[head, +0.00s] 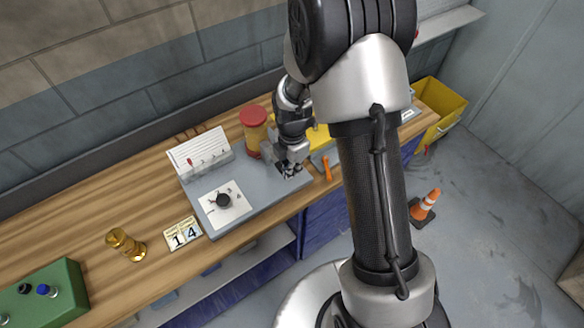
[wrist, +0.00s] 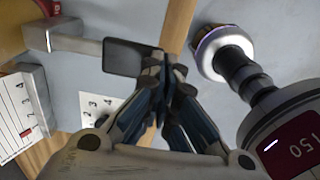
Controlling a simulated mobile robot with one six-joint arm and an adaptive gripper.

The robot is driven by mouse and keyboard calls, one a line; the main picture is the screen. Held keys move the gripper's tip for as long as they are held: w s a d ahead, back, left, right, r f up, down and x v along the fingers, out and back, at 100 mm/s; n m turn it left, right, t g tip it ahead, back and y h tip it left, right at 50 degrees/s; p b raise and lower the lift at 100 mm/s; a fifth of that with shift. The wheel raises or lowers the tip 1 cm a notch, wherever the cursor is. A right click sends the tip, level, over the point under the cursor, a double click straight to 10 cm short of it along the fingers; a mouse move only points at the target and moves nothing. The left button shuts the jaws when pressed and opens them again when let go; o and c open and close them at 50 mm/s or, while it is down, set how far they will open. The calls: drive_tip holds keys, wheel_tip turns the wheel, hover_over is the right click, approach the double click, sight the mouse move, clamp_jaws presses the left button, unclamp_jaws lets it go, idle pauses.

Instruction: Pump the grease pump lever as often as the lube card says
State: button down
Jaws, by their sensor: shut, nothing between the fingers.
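The grease pump shows in the head view as a yellow cylinder with a red cap (head: 254,122) on the grey panel. In the wrist view, a metal lever arm (wrist: 90,46) ends in a dark flat paddle (wrist: 124,57). My gripper (head: 290,170) is shut and empty at the panel's right part; in the wrist view its fingertips (wrist: 165,68) appear right beside the paddle. I cannot tell whether they touch it. Number tiles (head: 183,234) show 1 and 4.
A black knob (head: 223,200) sits on a white dial plate. A brass piece (head: 124,243) and a green button box (head: 42,292) are on the wooden table at left. An orange handle (head: 327,168) lies right of my gripper.

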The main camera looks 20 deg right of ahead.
drive_tip(key=f+b, duration=0.2)
drive_tip(key=b, duration=0.3)
drive_tip(key=f+t+b, duration=0.1)
drive_tip(key=f+b, duration=0.2)
drive_tip(key=b, duration=0.3)
drive_tip(key=s+f+t+b, duration=0.1)
drive_tip(key=f+b, duration=0.1)
drive_tip(key=b, duration=0.4)
drive_tip(key=shift+d+f+y, duration=0.15)
drive_tip(key=shift+y, duration=0.25)
drive_tip(key=shift+s+f, duration=0.1)
